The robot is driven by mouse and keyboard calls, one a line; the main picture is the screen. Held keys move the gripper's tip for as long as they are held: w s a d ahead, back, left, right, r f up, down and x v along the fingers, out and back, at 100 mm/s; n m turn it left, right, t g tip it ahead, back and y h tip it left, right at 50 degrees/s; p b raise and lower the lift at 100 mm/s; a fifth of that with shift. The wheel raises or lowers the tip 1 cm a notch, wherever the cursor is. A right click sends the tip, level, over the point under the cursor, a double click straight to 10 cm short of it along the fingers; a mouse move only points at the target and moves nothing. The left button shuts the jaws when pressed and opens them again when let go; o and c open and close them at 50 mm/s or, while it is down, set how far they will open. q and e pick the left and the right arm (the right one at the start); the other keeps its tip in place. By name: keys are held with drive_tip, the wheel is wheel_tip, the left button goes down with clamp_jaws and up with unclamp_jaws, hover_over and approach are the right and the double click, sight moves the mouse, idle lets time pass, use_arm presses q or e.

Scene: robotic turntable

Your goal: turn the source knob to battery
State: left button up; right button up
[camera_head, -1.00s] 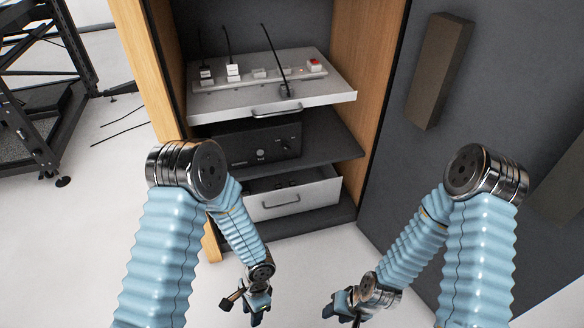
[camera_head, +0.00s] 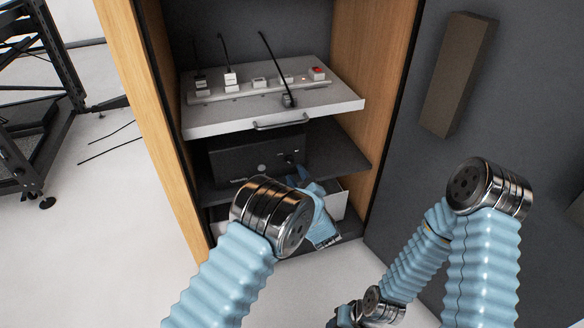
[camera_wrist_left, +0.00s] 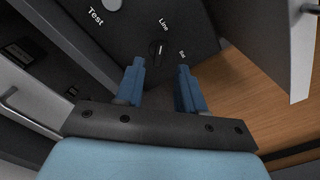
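The source knob (camera_wrist_left: 157,49) is small and dark, on the front of a black box (camera_head: 240,158) on the middle shelf. In the left wrist view its light mark points up, roughly towards the "Line" label (camera_wrist_left: 164,25); a smaller label (camera_wrist_left: 182,54), probably "Bat", is to its right. My left gripper (camera_wrist_left: 159,68) is open, its two blue fingers apart, with the knob just beyond the gap between their tips. In the head view the left gripper (camera_head: 299,178) is in front of the box's right part. My right gripper (camera_head: 346,316) is low at the bottom edge, its fingers mostly cut off.
A pulled-out light shelf (camera_head: 220,119) with a power strip and plugs overhangs the box. An open drawer (camera_head: 338,200) lies below, partly hidden by my left arm. Wooden cabinet sides (camera_head: 378,90) bound the space. A dark door panel stands at the right.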

sight(290, 163)
use_arm(q)
drive_tip(key=x, duration=0.5)
drive_tip(key=shift+c, duration=0.3)
clamp_jaws()
